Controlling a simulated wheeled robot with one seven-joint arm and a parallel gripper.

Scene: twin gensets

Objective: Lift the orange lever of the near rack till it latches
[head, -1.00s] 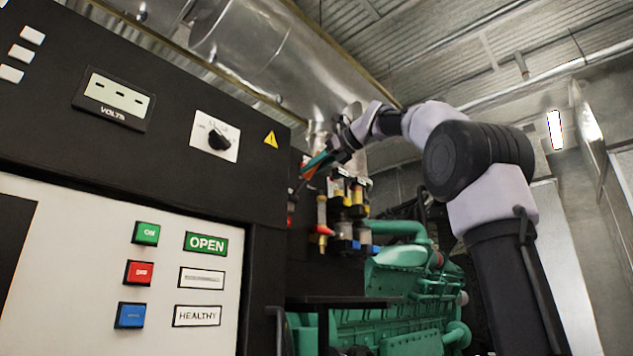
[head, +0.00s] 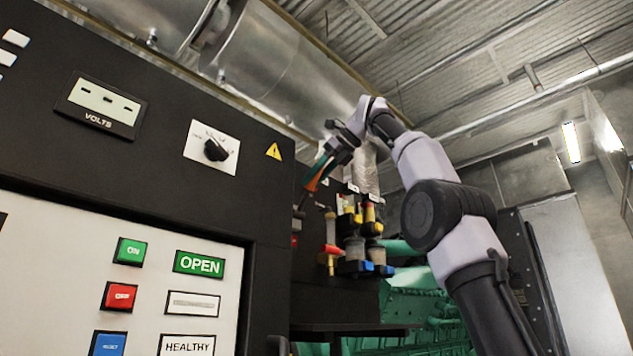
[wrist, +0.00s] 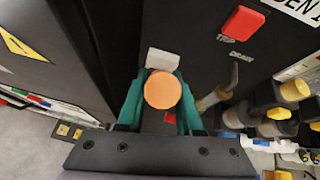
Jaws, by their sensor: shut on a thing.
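The orange lever (head: 314,183) shows in the head view as a short orange strip at the rack's upper part. In the wrist view its round orange end (wrist: 163,90) sits between the two teal fingers. My gripper (head: 319,172) is shut on the lever, and its fingers slope down to the left; in the wrist view my gripper (wrist: 162,98) spans both sides of it. The near rack is a dark panel (head: 312,262) beside the control cabinet. The lever's pivot and any latch are hidden, so I cannot tell whether it is latched.
Filter bowls (head: 354,248) with yellow and blue parts hang just below and right of my gripper. A red trip button (wrist: 241,23) is close by in the wrist view. The control cabinet (head: 225,215) stands on the left. A green engine (head: 415,305) lies behind.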

